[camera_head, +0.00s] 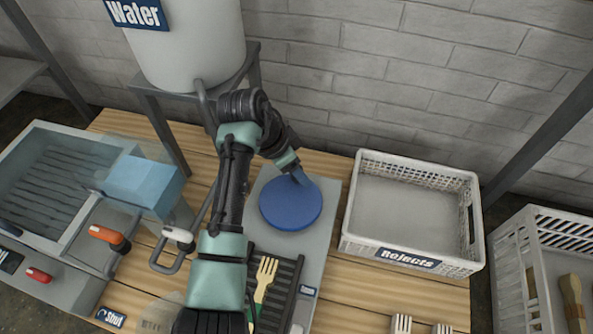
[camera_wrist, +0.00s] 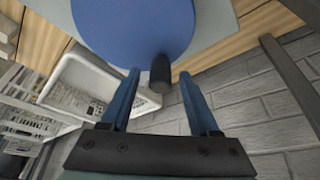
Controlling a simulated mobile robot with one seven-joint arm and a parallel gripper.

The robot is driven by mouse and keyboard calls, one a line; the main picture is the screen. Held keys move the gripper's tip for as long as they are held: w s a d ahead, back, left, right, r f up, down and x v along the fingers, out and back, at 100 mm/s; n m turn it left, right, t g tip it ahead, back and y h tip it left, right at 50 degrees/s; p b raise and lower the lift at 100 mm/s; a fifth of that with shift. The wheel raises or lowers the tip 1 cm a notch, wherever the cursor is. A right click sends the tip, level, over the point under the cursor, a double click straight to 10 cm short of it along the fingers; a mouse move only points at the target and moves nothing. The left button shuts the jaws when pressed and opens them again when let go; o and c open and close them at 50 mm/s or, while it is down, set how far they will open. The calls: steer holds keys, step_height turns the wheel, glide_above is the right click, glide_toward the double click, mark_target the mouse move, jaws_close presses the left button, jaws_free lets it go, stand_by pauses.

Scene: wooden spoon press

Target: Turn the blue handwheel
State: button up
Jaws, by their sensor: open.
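The blue handwheel (camera_head: 290,206) is a flat round disc on the grey plate (camera_head: 320,225) in the middle of the bench. In the wrist view the blue handwheel (camera_wrist: 130,25) fills the top, and its short dark knob (camera_wrist: 160,74) stands at the rim. My gripper (camera_head: 302,178) is at the wheel's far edge in the head view. In the wrist view my gripper (camera_wrist: 159,78) is open, its two blue fingers one on each side of the knob, with gaps visible. The knob is hidden in the head view.
A white Rejects crate (camera_head: 349,228) stands right of the wheel. A dark slotted rack (camera_head: 284,285) with a wooden fork (camera_head: 264,280) lies in front. A white water tank (camera_head: 185,45) stands behind left. Levers with orange (camera_head: 106,235) and white (camera_head: 178,236) grips stand left.

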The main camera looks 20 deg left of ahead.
steer(key=shift+c, duration=0.4)
jaws_close()
steer(key=shift+r+p, duration=0.1)
steer(key=shift+p, duration=0.2)
